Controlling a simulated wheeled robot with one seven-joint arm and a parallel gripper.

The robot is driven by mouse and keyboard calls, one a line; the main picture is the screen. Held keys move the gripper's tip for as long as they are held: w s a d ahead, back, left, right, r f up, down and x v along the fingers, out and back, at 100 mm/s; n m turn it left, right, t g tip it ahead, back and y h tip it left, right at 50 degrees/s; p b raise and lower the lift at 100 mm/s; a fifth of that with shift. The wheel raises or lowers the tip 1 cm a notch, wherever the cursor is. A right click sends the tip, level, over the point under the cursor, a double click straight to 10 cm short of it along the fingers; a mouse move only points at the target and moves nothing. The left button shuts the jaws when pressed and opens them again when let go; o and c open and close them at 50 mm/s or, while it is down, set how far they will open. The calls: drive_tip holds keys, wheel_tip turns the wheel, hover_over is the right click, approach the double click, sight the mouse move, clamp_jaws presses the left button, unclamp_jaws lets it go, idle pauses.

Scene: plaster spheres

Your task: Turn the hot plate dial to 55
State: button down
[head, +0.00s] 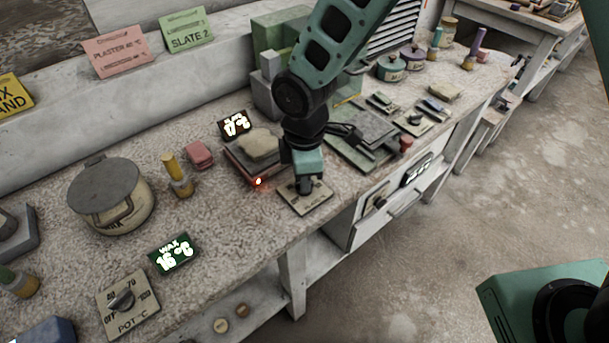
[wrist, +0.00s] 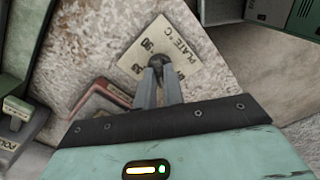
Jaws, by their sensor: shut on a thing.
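The hot plate dial (wrist: 156,61) is a dark knob on a beige card panel (wrist: 181,49) marked "PLATE °C". My gripper (wrist: 158,75) is shut on the knob from above. In the head view my gripper (head: 304,187) hides most of the dial, and the panel (head: 318,200) shows around it. The knob's pointer and exact setting cannot be read.
A small display (head: 234,123) behind the hot plate seems to read 17 °C. The wax pot (head: 112,197), wax display (head: 174,254) and pot dial panel (head: 127,302) stand to the left. The bench front edge is close.

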drive_tip(key=m, duration=0.6)
drive_tip(key=shift+r, duration=0.1)
drive_tip(key=m, duration=0.5)
drive_tip(key=shift+m, duration=0.4)
drive_tip(key=m+p, duration=0.1)
drive_tip(key=m, duration=0.2)
drive_tip(key=shift+m+p, duration=0.4)
drive_tip(key=shift+m, duration=1.4)
drive_tip(key=shift+w, duration=0.1)
drive_tip(key=c, duration=1.5)
unclamp_jaws()
